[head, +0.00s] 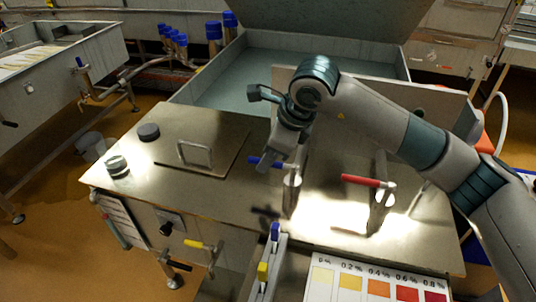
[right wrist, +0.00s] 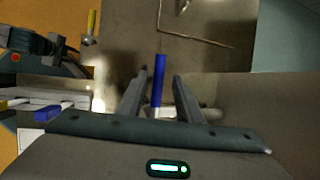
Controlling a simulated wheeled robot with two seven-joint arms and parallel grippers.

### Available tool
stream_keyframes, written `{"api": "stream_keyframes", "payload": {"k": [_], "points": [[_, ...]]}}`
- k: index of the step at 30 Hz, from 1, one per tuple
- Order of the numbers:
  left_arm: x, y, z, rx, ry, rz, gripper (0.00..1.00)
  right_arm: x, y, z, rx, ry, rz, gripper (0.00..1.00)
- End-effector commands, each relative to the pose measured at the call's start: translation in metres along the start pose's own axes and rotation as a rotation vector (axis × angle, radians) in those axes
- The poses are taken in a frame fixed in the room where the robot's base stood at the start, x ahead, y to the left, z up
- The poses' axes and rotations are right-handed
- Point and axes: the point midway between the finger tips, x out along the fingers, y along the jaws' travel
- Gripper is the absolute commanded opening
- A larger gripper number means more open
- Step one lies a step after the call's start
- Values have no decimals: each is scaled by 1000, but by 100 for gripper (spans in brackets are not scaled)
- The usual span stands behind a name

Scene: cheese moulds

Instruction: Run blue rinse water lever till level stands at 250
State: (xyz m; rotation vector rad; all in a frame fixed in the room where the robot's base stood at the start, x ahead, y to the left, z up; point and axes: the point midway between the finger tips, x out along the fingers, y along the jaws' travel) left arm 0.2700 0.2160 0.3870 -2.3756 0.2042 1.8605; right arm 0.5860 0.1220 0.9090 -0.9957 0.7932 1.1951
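The blue lever (head: 256,161) sits on a metal tap on the steel counter, left of the tap with the red lever (head: 360,181). My right gripper (head: 275,158) reaches down over the blue lever. In the right wrist view the blue lever (right wrist: 159,84) stands between the two fingers of my right gripper (right wrist: 160,76), with a gap on each side. The gripper is open around it. The fingers hide part of the lever in the head view. I see no readable level mark or water stream. My left gripper is out of view.
A hatch lid with a handle (head: 195,154) and dark knobs (head: 117,166) lie at the left of the counter. A colour chart (head: 375,284) stands at the front right, beside a rack with blue and yellow handles (head: 263,272). A steel basin (head: 247,68) lies behind.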

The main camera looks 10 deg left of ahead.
Motion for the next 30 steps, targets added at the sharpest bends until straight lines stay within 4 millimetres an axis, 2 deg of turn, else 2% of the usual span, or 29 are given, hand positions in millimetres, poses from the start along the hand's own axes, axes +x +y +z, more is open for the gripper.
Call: {"api": "stream_keyframes", "payload": {"k": [8,14,20,30], "points": [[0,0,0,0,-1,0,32,-2,1,0,-2,0,1,32],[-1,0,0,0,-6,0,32,-17,1,0,-2,0,0,32],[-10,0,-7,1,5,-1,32,-49,0,0,-3,-1,-2,32],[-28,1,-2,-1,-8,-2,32,-118,0,0,-1,-1,-3,32]]}}
